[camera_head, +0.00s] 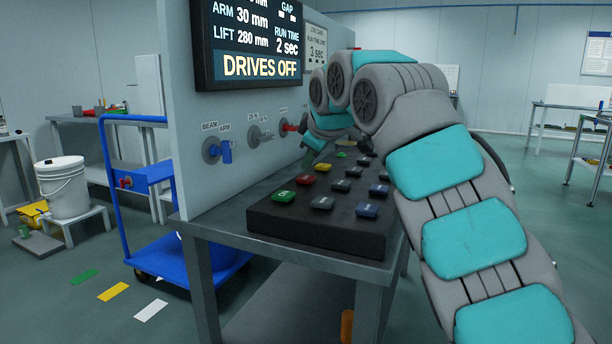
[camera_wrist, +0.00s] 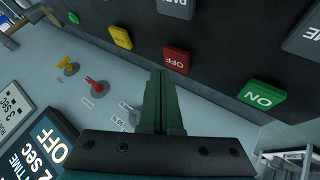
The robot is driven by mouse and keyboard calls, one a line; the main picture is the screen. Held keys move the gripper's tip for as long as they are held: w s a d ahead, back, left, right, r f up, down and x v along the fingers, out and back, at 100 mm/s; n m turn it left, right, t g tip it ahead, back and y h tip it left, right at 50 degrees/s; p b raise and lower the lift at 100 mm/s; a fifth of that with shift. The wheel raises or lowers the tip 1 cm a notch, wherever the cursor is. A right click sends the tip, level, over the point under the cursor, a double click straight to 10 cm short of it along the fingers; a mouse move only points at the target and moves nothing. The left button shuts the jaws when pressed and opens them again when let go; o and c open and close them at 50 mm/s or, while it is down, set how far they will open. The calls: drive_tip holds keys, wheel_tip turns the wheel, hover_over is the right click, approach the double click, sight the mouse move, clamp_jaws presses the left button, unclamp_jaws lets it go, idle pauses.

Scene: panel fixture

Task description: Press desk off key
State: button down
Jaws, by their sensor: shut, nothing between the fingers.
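The desk key box (camera_head: 318,231) is a dark slab on the grey desk with rows of coloured keys. The red OFF key (camera_head: 303,180) sits behind the green ON key (camera_head: 284,196) in the row nearest the panel. In the wrist view the red OFF key (camera_wrist: 176,59) and green ON key (camera_wrist: 262,95) are readable. My gripper (camera_wrist: 162,73) is shut and empty, its tips just beside the OFF key; I cannot tell whether they touch. In the head view my gripper (camera_head: 308,160) is partly hidden by my arm.
The upright panel (camera_head: 190,130) carries a display (camera_head: 250,45) reading "DRIVES OFF" and several knobs, including a blue one (camera_head: 225,151). A yellow key (camera_wrist: 121,37) lies beyond the OFF key. A blue cart (camera_head: 150,174) and white bucket (camera_head: 67,190) stand at left.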

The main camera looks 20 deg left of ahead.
sight(309, 179)
wheel_tip(309, 179, up, 5)
drive_tip(key=p, duration=0.4)
drive_tip(key=shift+p, duration=0.35)
idle(0.6)
